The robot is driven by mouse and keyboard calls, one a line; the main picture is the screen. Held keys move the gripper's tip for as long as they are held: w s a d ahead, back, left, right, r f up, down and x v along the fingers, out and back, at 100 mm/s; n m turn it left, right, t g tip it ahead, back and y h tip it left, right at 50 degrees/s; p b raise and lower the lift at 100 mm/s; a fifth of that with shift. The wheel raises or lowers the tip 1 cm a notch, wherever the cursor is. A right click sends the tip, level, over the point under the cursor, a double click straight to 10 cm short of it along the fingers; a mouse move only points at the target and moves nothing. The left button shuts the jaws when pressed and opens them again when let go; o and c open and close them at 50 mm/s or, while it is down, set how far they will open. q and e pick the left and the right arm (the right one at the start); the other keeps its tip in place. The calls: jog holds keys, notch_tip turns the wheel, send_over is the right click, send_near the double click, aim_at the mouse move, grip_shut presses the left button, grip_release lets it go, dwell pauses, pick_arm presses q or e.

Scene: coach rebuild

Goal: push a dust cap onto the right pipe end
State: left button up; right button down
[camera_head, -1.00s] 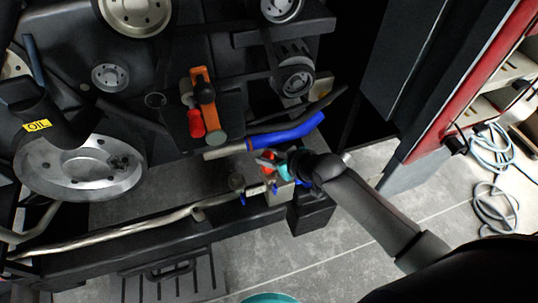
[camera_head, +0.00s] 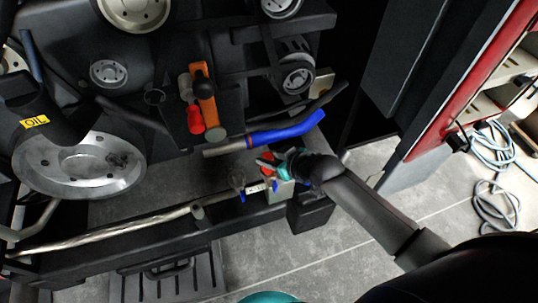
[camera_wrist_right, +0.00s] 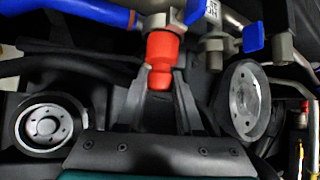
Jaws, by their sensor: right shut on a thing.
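The red dust cap (camera_wrist_right: 160,58) is between the fingertips of my right gripper (camera_wrist_right: 160,80), which is shut on it. In the wrist view its far end meets or overlaps a metal pipe end (camera_wrist_right: 153,20); how far it is seated cannot be told. In the head view the cap (camera_head: 267,157) is a small red patch at my right gripper (camera_head: 272,161), below the blue hose. A second, bare metal pipe end (camera_wrist_right: 215,52) is beside it in the wrist view; it also shows in the head view (camera_head: 237,181). My left gripper is out of view.
Blue valve handles (camera_wrist_right: 254,38) are close to the pipe ends. A blue hose (camera_head: 290,130) runs just above my gripper. An orange and red tool (camera_head: 205,100) is up and left, near pulleys (camera_head: 297,78). Open floor (camera_head: 350,240) is at lower right.

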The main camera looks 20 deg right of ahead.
jog(key=shift+f, duration=0.2)
dwell(0.4)
jog(key=shift+f+b, duration=0.3)
jog(key=shift+f, duration=0.25)
jog(key=shift+f, duration=0.5)
jog(key=shift+s+f+b, duration=0.1)
jog(key=shift+f+b, duration=0.1)
jog(key=shift+b, duration=0.1)
jog(key=shift+c, duration=0.4)
grip_release()
jog(key=shift+r, duration=0.1)
dwell(0.3)
